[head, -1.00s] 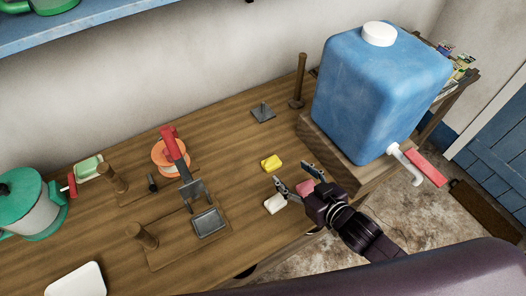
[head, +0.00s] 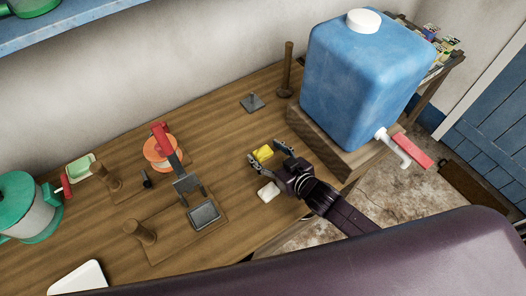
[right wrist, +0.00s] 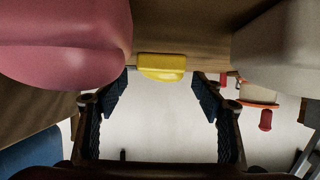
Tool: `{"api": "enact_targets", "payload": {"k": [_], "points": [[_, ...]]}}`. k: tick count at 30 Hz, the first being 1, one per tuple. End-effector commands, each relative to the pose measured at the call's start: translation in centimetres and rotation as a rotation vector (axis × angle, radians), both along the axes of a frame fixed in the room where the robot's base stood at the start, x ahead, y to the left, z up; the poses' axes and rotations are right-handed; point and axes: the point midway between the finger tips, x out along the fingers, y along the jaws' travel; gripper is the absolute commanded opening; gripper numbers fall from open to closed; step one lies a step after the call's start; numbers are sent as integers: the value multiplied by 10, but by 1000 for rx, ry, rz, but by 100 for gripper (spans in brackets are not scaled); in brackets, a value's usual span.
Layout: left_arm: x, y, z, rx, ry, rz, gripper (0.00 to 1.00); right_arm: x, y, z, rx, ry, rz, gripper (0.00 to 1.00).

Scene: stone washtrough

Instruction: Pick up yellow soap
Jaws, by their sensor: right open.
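The yellow soap (head: 262,153) lies on the wooden table, between the fingertips of my right gripper (head: 266,150) as seen in the head view. My right gripper is open, with one finger on each side of the soap and no grip on it. In the right wrist view the yellow soap (right wrist: 161,67) shows just beyond and between the spread fingers (right wrist: 160,92). I cannot tell whether a finger touches it. My left gripper is not in view.
A white soap (head: 268,191) lies close beside my right gripper. A pink soap (right wrist: 65,42) shows large in the right wrist view. The blue water container (head: 355,85) stands on a wooden block to the right.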

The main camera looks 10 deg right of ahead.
Motion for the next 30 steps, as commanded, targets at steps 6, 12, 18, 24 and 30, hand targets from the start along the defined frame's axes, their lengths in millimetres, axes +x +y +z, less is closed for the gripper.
{"api": "enact_targets", "payload": {"k": [6,12,18,24,30], "points": [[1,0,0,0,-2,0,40,0,0,0,0,0,0,58],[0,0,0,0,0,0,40,0,0,0,0,0,0,36],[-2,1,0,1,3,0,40,0,0,0,0,-1,0,17],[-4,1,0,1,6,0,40,0,0,1,0,-1,0,17],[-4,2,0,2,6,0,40,0,0,9,0,-3,0,17]]}}
